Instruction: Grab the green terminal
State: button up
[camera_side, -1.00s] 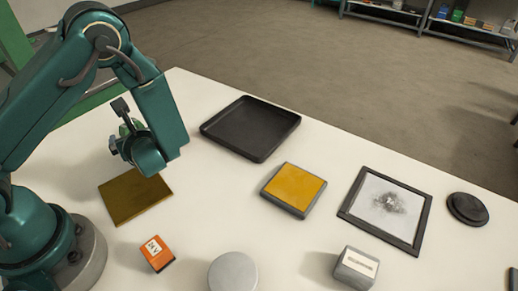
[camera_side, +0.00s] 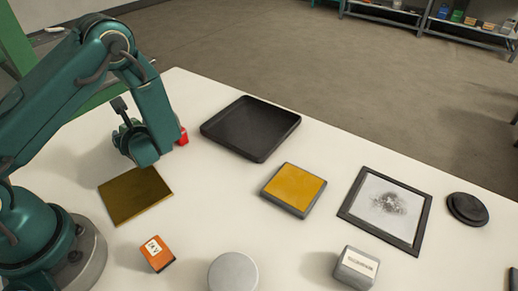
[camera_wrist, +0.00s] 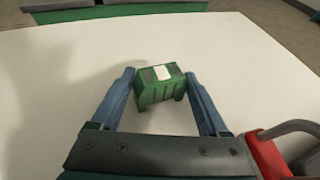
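The green terminal (camera_wrist: 160,88) stands on the white table in the wrist view, a small green block with a white label and grey patches on top. My gripper (camera_wrist: 159,75) is open, with its two blue fingers on either side of the terminal. A gap shows between each finger and the block, wider at the right finger. In the side view the terminal cannot be made out; my wrist and forearm cover that spot.
In the side view, a dark yellow plate (camera_side: 134,196) lies near my base. An orange box (camera_side: 157,254), grey disc (camera_side: 232,272), yellow-topped block (camera_side: 294,189), grey labelled box (camera_side: 356,267), black tray (camera_side: 248,151), framed panel (camera_side: 346,207) and black round piece (camera_side: 467,209) spread rightward.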

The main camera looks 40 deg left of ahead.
jog(key=shift+c, duration=0.7)
